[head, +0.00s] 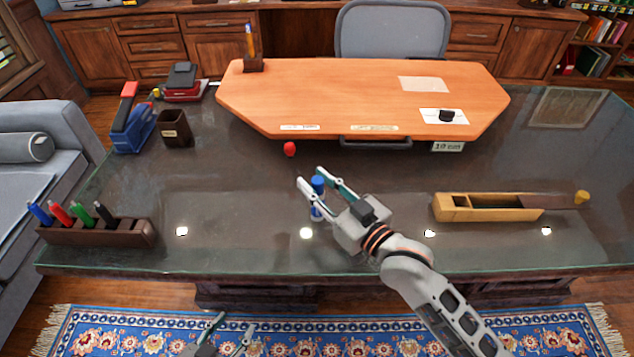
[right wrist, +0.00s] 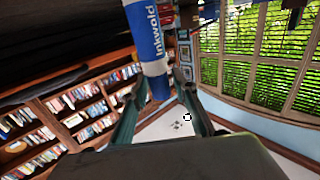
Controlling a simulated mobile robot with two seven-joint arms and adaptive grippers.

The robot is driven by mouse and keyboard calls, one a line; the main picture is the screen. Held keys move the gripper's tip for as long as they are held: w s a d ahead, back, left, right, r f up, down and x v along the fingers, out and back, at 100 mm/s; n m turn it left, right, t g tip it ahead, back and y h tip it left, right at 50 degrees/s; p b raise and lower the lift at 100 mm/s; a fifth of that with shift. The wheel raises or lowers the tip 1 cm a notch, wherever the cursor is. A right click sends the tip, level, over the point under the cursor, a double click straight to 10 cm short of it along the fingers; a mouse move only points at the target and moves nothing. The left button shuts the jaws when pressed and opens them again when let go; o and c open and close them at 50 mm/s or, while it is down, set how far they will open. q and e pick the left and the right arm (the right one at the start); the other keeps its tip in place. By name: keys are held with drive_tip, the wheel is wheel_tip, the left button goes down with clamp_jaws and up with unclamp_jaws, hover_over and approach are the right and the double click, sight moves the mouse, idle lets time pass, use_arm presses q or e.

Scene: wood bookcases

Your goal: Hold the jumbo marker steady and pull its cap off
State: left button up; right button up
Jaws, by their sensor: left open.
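The jumbo marker (head: 316,213) stands upright on the dark glass desktop in the head view, with a blue cap (head: 318,183) on top. In the right wrist view its white and blue barrel (right wrist: 147,35) is large, and its blue cap (right wrist: 159,88) lies between the fingertips. My right gripper (head: 313,178) is open, its fingers on either side of the cap; gaps show in the head view, but contact with one finger cannot be told. My left gripper (head: 231,331) is open and empty, low at the bottom edge, in front of the desk.
A wooden rack (head: 98,233) with several coloured markers stands at the left front. A small red object (head: 290,149) lies behind the marker. A wooden box (head: 487,207) is to the right. An orange board (head: 350,95) covers the back. The desk's front middle is clear.

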idle(0.3)
drive_tip(key=v, duration=1.2)
